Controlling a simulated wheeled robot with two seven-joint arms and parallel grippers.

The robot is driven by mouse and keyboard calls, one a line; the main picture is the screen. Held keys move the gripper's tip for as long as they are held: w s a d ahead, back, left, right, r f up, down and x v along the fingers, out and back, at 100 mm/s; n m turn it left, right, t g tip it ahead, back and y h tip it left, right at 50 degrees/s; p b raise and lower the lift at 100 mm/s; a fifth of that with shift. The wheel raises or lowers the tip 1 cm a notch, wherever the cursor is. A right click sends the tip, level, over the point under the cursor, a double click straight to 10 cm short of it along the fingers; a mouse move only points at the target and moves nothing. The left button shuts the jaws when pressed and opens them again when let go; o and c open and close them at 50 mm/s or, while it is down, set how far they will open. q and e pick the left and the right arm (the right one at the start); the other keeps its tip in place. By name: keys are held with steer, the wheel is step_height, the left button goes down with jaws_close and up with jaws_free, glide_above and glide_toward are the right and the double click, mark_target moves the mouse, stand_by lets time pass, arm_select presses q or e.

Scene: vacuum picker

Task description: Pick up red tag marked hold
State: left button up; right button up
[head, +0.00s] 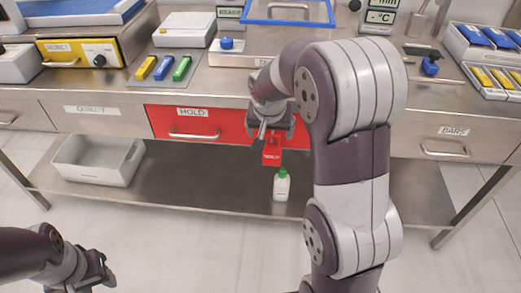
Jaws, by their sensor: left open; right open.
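A small red tag (272,156) with white lettering too small to read shows just below my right gripper (266,140). The gripper is open in front of the red drawer and close above or at the tag's top edge; I cannot tell whether they touch. The red drawer (170,122) is labelled HOLD, has a metal handle and is closed. My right arm covers its right end. My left gripper (108,275) is open and empty at the lower left, well away from the bench.
A white bottle with a green cap (281,187) stands on the lower shelf (205,180) below the tag. An empty white bin (93,160) is on the shelf's left. Trays, coloured bars and devices crowd the bench top. The BARS drawer (450,140) is closed.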

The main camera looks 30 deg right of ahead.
mark_target(272, 147)
steer(key=b+x, duration=0.1)
steer(key=x, duration=0.6)
steer(key=b+x, duration=0.1)
steer(key=x, duration=0.3)
steer(key=shift+s+d+f+b, duration=0.1)
steer(key=shift+s+f+b, duration=0.1)
steer(key=shift+s+b, duration=0.15)
steer(key=shift+r, duration=0.1)
steer(key=c, duration=1.1)
steer(key=shift+r, duration=0.1)
